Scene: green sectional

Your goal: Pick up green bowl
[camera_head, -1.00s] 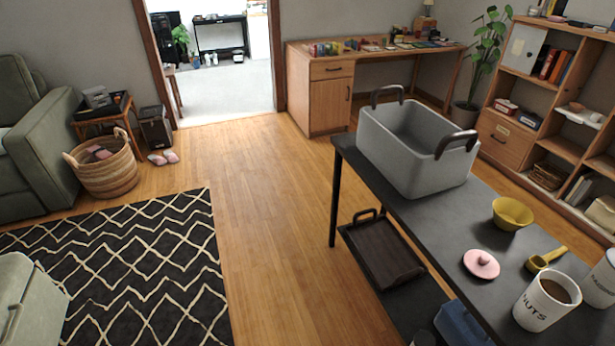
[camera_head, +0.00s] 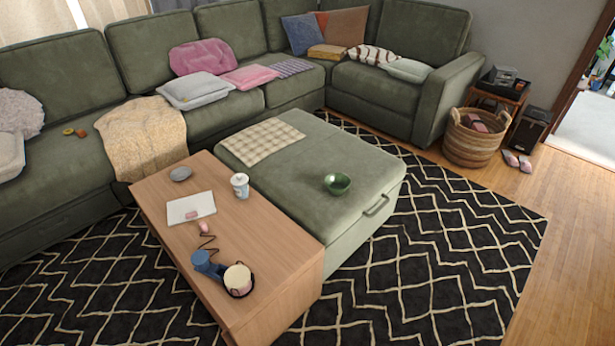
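The green bowl (camera_head: 337,183) sits upright on the green ottoman (camera_head: 330,215), right of the ottoman's middle. It is small, dark green and looks shiny. Nothing covers it, and the ottoman top around it is bare. My gripper is not in view, so its state does not show.
A wooden coffee table (camera_head: 265,226) stands against the ottoman's left side, with a cup (camera_head: 240,185), a laptop-like white item (camera_head: 191,208) and a blue object (camera_head: 206,263). The green sectional (camera_head: 75,75) lies behind.

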